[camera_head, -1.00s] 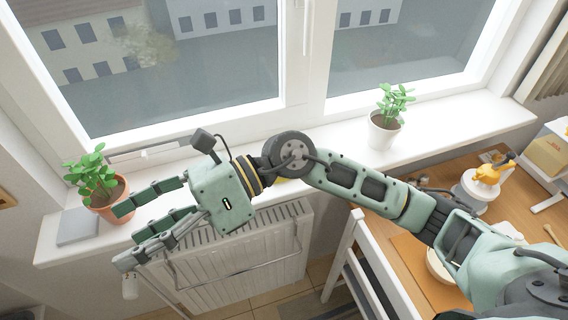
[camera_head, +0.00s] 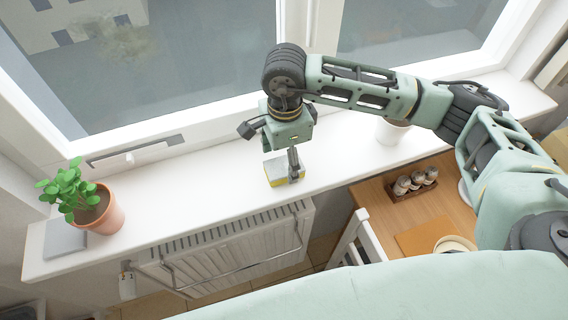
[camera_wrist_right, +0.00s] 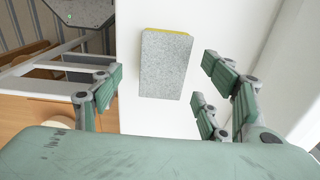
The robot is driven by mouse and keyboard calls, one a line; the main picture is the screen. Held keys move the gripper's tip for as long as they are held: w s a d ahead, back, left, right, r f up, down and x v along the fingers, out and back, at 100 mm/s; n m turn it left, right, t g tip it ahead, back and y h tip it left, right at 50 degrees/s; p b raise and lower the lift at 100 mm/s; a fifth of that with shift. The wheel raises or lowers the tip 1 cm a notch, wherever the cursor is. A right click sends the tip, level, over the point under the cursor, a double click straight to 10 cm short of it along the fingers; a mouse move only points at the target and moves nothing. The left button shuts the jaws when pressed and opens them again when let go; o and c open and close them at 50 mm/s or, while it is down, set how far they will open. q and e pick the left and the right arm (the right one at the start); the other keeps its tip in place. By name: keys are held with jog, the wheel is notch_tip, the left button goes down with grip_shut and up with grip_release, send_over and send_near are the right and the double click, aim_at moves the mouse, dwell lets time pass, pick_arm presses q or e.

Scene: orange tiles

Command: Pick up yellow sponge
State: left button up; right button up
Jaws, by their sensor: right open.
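The yellow sponge (camera_head: 277,172) lies on the white windowsill, near its front edge. Its top is light grey and yellow shows along its lower side. In the right wrist view the sponge (camera_wrist_right: 165,65) shows its grey face, with a thin yellow strip at the far edge. My right gripper (camera_head: 283,160) is above the sponge, its fingers pointing down and partly overlapping it in the head view. In the right wrist view my right gripper (camera_wrist_right: 160,97) is open, with fingers on either side of the sponge and gaps between. My left gripper is not in view.
The windowsill (camera_head: 190,205) is clear left of the sponge. A potted plant (camera_head: 98,205) and a grey flat item (camera_head: 65,240) stand at its left end. A white pot (camera_head: 391,132) is to the right, partly behind my arm. A radiator (camera_head: 225,250) is below.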

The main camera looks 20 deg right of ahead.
aim_at(284, 165)
jog(key=f, duration=0.1)
jog(key=f+p, duration=0.1)
jog(key=shift+w+f, duration=0.25)
jog(key=shift+f, duration=0.65)
jog(key=c, duration=0.5)
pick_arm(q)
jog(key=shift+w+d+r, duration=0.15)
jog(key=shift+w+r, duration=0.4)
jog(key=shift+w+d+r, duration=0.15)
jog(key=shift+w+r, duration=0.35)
pick_arm(e)
jog(key=c, duration=0.4)
